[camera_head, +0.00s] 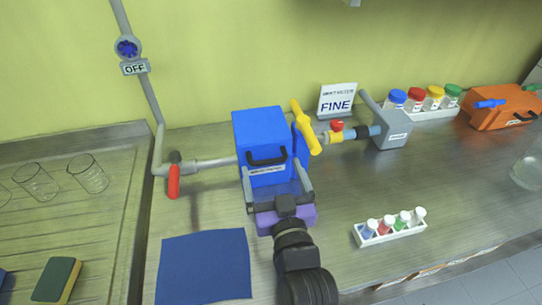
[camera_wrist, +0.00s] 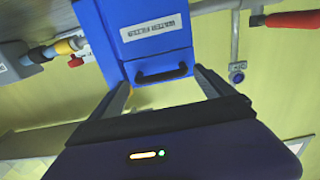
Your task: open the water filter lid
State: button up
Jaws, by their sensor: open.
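The water filter is a blue box (camera_head: 262,128) on the counter, joined to pipes on both sides; it also shows in the wrist view (camera_wrist: 150,20). A black handle (camera_head: 267,158) sits on its front near a white label; the handle is also in the wrist view (camera_wrist: 160,75). No opening shows in the box; the lid looks closed. My gripper (camera_head: 271,166) is in front of the box, its fingers apart on either side of the handle. In the wrist view my gripper (camera_wrist: 160,84) is open with nothing held. Whether the fingers touch the box, I cannot tell.
A yellow lever (camera_head: 305,128) stands right beside the box. A red-handled valve (camera_head: 173,181) is on the left pipe. A blue mat (camera_head: 203,266) lies front left. A rack of small bottles (camera_head: 391,230) stands at right. A sink with glasses is far left.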

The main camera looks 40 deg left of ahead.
aim_at(269, 162)
jog(key=shift+p+x, duration=0.3)
jog(key=shift+x, duration=1.45)
